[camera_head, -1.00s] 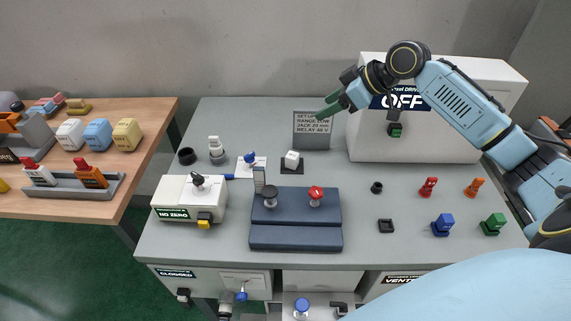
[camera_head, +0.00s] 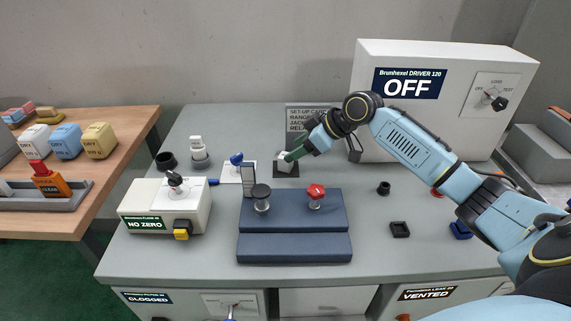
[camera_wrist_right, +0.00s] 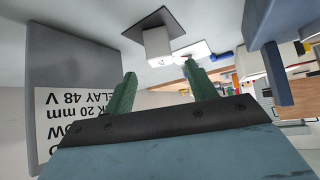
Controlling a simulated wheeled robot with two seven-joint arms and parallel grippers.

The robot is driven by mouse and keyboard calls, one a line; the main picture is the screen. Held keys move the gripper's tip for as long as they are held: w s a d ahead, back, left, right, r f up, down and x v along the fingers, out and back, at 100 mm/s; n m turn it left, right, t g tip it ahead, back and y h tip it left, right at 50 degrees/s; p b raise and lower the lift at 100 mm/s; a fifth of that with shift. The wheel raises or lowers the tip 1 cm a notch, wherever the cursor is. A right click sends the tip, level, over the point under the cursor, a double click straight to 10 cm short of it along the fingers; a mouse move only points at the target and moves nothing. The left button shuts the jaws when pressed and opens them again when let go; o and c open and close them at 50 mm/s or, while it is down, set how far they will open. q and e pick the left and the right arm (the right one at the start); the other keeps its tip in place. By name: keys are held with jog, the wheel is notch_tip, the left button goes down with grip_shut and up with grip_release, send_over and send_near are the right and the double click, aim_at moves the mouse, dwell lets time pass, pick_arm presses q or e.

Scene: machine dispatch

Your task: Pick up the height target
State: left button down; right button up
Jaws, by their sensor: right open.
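A small white block (camera_head: 285,165), the likely height target, sits on a dark square pad (camera_head: 284,173) behind the blue fixture. The wrist view shows the block (camera_wrist_right: 158,46) on its dark pad (camera_wrist_right: 160,20), ahead of the fingers. My right gripper (camera_head: 290,157) has two green fingers and is at the block in the head view, partly covering it. In the wrist view the right gripper (camera_wrist_right: 157,78) is open, with the block beyond the gap between its fingertips and nothing held. My left gripper is not in view.
The blue fixture (camera_head: 294,248) with black and red knobs stands in front of the block, its upright gauge (camera_head: 248,180) close by. The set-up card (camera_head: 300,119) stands behind. A white driver box (camera_head: 450,75) fills the back right. A white NO ZERO box (camera_head: 150,200) stands left.

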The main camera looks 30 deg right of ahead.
aim_at(281, 158)
jog(key=x, duration=0.6)
jog(key=shift+s+b, duration=0.15)
jog(key=shift+b, duration=0.15)
jog(key=shift+w+a+f, duration=0.2)
jog(key=shift+w+f, duration=0.1)
jog(key=shift+f, duration=0.05)
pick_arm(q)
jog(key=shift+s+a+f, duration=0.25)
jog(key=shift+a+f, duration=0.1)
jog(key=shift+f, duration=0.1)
